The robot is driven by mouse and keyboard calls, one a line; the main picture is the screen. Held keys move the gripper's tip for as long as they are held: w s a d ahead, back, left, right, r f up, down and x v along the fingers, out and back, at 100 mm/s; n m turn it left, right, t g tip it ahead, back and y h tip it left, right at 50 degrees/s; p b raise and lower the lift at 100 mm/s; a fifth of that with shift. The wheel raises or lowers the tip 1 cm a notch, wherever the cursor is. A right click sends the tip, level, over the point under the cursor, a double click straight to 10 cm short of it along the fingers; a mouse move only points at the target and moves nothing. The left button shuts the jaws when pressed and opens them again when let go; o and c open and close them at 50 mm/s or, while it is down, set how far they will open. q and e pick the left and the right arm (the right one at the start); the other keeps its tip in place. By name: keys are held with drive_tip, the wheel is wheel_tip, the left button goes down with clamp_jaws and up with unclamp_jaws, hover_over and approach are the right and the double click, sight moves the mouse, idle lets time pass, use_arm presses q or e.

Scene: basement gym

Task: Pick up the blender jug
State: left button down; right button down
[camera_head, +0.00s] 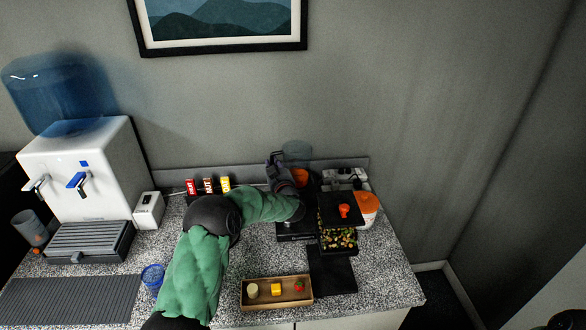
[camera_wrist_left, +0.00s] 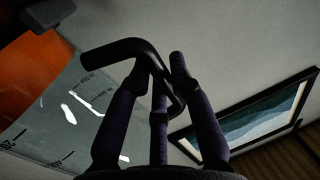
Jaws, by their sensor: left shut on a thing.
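The blender jug (camera_head: 297,152) is a clear vessel with orange contents at the back of the counter, beside the wall. My left gripper (camera_head: 276,160) is at its left side, with my green-sleeved arm reaching across the counter. In the left wrist view the jug's clear, marked wall (camera_wrist_left: 62,115) fills the left, with orange above it. Its black handle (camera_wrist_left: 115,52) runs between the fingers of my left gripper (camera_wrist_left: 160,75), which are shut on it. My arm and gripper hide the jug's lower part, so I cannot tell whether it is off its base.
A wooden tray (camera_head: 276,305) with small items lies in front. The water dispenser (camera_head: 85,170) and a blue cup (camera_head: 153,275) are left. The wall (camera_head: 400,110) is just behind.

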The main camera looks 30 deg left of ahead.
sight(272, 155)
use_arm(q)
drive_tip(key=shift+r+p, duration=0.3)
drive_tip(key=shift+r, duration=0.35)
drive_tip(key=r, duration=0.1)
drive_tip(key=r+p, duration=0.1)
drive_tip(key=r, duration=0.1)
drive_tip(key=shift+s, duration=0.2)
drive_tip(key=s+d+r+p, duration=0.4)
drive_tip(key=s+r+p, duration=0.3)
drive_tip(key=s+r, duration=0.6)
drive_tip(key=shift+r, duration=0.45)
drive_tip(key=shift+f, duration=0.1)
